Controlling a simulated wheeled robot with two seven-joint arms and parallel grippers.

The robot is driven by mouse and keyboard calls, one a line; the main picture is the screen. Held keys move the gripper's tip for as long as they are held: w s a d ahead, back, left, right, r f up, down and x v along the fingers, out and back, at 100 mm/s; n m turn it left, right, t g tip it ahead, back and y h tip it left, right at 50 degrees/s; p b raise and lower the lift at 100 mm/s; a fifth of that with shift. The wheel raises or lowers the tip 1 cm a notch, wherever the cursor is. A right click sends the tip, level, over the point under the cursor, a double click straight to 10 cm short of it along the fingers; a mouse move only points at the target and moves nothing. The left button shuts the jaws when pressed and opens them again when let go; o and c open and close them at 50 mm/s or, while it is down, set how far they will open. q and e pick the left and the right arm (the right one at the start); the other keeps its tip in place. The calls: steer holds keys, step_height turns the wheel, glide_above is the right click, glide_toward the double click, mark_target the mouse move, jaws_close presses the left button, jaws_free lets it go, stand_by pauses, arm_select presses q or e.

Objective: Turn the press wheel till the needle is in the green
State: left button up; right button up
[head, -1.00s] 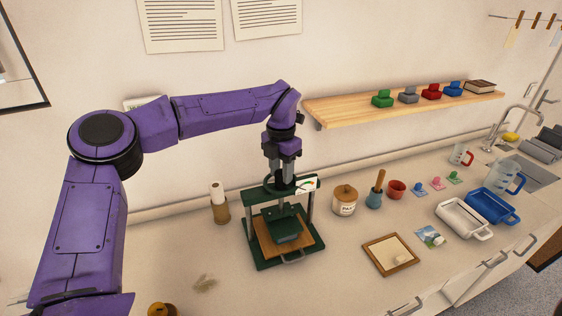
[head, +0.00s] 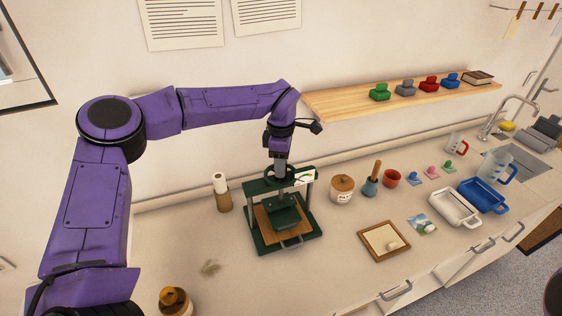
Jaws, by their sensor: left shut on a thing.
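The green press (head: 262,243) stands on the counter, with a wooden board in it under its green plate. Its dark wheel (head: 267,173) is on top of the frame. My left gripper (head: 280,176) points down at the wheel from above and is shut on it; the fingertips are small and partly hidden. The gauge (head: 304,177) is a white dial with some green at the press's top right. Its needle is too small to read. My right gripper is not in view.
A wooden frame (head: 366,249) lies at front right. The shelf (head: 340,103) is behind.

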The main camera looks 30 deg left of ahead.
arm_select(q)
steer(key=m, duration=0.7)
steer(key=shift+s+f, duration=0.15)
steer(key=shift+f, duration=0.2)
steer(key=m, duration=0.3)
steer(key=shift+m, duration=2.3)
steer(key=shift+r, duration=0.1)
steer(key=o, duration=0.8)
steer(key=shift+o, duration=1.2)
steer(key=shift+w+a, duration=0.1)
steer(key=shift+w, duration=0.1)
